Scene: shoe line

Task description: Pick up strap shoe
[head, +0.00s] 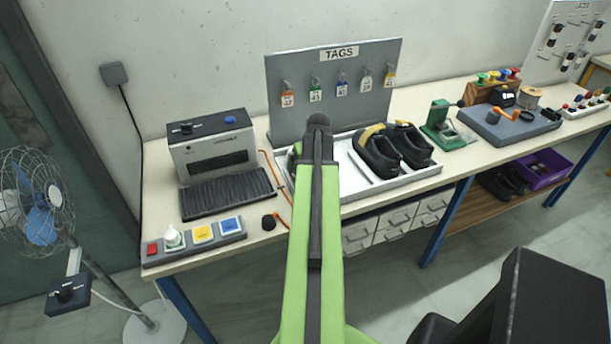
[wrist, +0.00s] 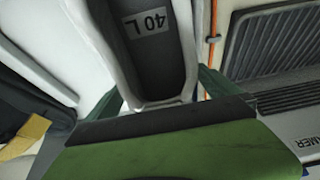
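In the wrist view a light grey shoe (wrist: 185,45) with a dark insole marked "40 L" lies below my gripper (wrist: 158,98). My dark green fingers stand on either side of its heel, spread apart. A narrow gap shows at the right finger; contact on the left is unclear. I cannot tell whether this shoe has a strap. In the head view my green arm hides the gripper and most of this shoe. Two black shoes with yellow parts (head: 379,158) (head: 410,144) sit in the right of the white tray (head: 352,187).
A grey tag board (head: 290,70) stands behind the tray. A printer-like machine (head: 212,145) and a button panel (head: 195,240) are on the left. A green device (head: 440,125) stands right of the tray. An orange cable (head: 275,180) runs left of the tray.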

